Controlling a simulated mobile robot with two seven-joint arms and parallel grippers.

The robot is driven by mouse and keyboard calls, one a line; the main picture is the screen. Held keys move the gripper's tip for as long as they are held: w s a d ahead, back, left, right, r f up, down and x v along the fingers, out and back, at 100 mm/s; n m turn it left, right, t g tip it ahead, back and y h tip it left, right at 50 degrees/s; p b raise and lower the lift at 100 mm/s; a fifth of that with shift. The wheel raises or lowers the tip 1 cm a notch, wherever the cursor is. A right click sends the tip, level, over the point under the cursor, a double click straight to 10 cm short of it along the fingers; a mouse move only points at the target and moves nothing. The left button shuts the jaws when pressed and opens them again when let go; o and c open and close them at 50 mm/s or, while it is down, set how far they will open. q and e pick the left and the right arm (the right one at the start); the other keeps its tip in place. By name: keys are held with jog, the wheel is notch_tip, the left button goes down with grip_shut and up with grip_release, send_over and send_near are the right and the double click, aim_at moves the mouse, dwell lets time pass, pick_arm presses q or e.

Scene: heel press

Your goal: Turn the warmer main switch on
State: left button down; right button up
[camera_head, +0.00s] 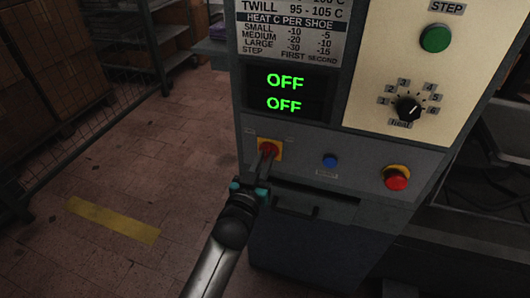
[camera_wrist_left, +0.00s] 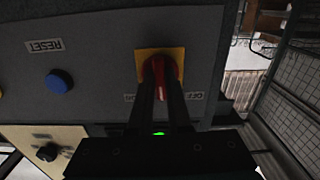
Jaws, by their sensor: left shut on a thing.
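The main switch (camera_head: 268,147) is a red rotary knob on a yellow square plate, low on the left of the machine's front panel. In the left wrist view the red knob (camera_wrist_left: 160,72) sits between my two dark fingers, on its yellow plate (camera_wrist_left: 144,56), with an "OFF" label beside it. My left gripper (camera_head: 266,157) reaches the knob from below and is shut on it. The green display (camera_head: 286,92) reads "OFF" on both lines. My right gripper is not in view.
A blue reset button (camera_head: 330,160) and a red emergency button (camera_head: 397,179) on yellow lie right of the switch. A green step button (camera_head: 435,39) and a black dial (camera_head: 408,107) are above. Wire-mesh shelving (camera_head: 75,140) stands at left; the floor between is clear.

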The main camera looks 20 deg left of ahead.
pick_arm(q)
jog(key=m+p, duration=0.1)
jog(key=m, duration=0.2)
jog(key=shift+r, duration=0.15)
jog(key=shift+m+p, duration=0.4)
jog(key=shift+m, duration=1.6)
jog(key=shift+m+p, duration=0.4)
jog(key=shift+m, duration=0.8)
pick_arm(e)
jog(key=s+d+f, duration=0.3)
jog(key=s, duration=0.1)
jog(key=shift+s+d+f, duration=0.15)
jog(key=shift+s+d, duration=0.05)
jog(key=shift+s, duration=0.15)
pick_arm(q)
jog(key=c, duration=0.9)
grip_release()
jog(key=shift+o, duration=0.2)
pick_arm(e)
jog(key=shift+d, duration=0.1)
